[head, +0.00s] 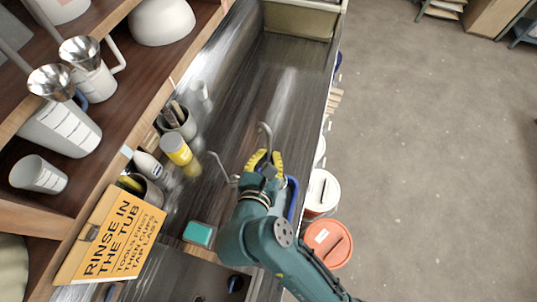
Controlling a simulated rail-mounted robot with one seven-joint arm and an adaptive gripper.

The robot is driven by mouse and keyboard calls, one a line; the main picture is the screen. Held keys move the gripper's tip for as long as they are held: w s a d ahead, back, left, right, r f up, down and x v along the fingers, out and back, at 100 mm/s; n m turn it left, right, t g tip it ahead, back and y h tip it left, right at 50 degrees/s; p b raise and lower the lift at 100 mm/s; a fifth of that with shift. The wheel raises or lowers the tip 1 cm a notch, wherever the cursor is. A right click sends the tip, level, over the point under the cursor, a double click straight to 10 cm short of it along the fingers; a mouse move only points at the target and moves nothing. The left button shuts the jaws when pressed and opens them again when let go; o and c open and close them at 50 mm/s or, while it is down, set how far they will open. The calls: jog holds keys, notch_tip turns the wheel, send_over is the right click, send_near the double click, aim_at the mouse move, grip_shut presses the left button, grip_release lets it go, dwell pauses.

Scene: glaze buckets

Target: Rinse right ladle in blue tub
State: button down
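My gripper (269,154) has yellow fingers, and their tips close in on both sides of a grey hooked handle, the right ladle's (265,131). The hook end rises beyond the fingertips; the ladle's bowl is hidden beneath my gripper and arm. A second hooked handle, the left ladle's (217,163), stands to the left of my gripper, its lower end partly hidden by my arm. A strip of the blue tub (292,197) shows just right of my wrist; the rest is hidden by my arm, so I cannot see whether the ladle's bowl is inside it.
A yellow-labelled jar (176,149), a tool pot (178,119), a teal sponge (199,234) and a rinse sign (112,236) line the left side. White (322,190) and orange (328,242) buckets stand at right. The dark counter (285,85) beyond my gripper is clear.

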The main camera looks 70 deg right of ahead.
jog(key=w+a+f+n+t+h+b, duration=0.4)
jog(key=a+f+n+h+b, duration=0.5)
jog(key=b, duration=2.4)
jog(key=a+f+t+h, duration=0.1)
jog(key=a+h, duration=0.2)
jog(key=shift+f, duration=0.15)
